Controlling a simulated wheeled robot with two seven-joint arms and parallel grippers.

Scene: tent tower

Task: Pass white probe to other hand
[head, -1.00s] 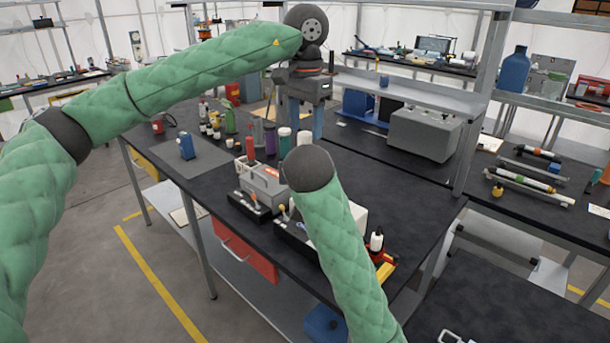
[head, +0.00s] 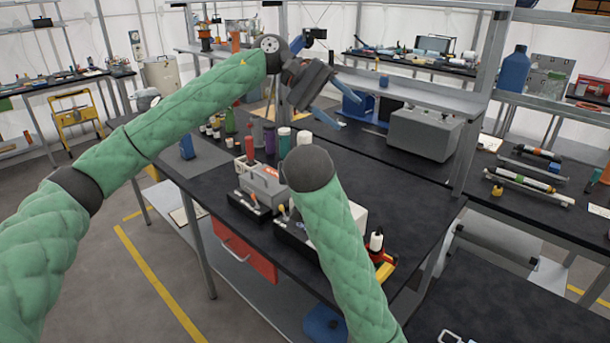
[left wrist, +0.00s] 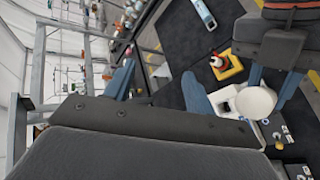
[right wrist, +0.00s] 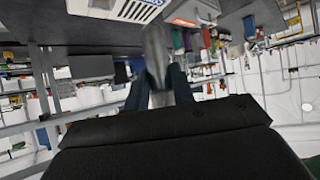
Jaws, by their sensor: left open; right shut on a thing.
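The white probe (right wrist: 156,55) shows as a pale, slightly blurred upright shape between the blue fingers of my right gripper (right wrist: 160,82) in the right wrist view. The gripper is shut on it. In the left wrist view, a rounded white part of the probe (left wrist: 256,102) shows by the right gripper's fingers, right of my left gripper. My left gripper (head: 358,110) is open and empty above the back of the black bench, its fingers wide apart; it also shows in the left wrist view (left wrist: 158,88). In the head view my right forearm hides the right gripper and probe.
Bottles and a blue container (head: 186,146) stand on the bench's left part. A grey box (head: 262,184) and switch units sit near the front edge. A large grey case (head: 424,133) and a metal shelf post (head: 478,100) stand at the back right.

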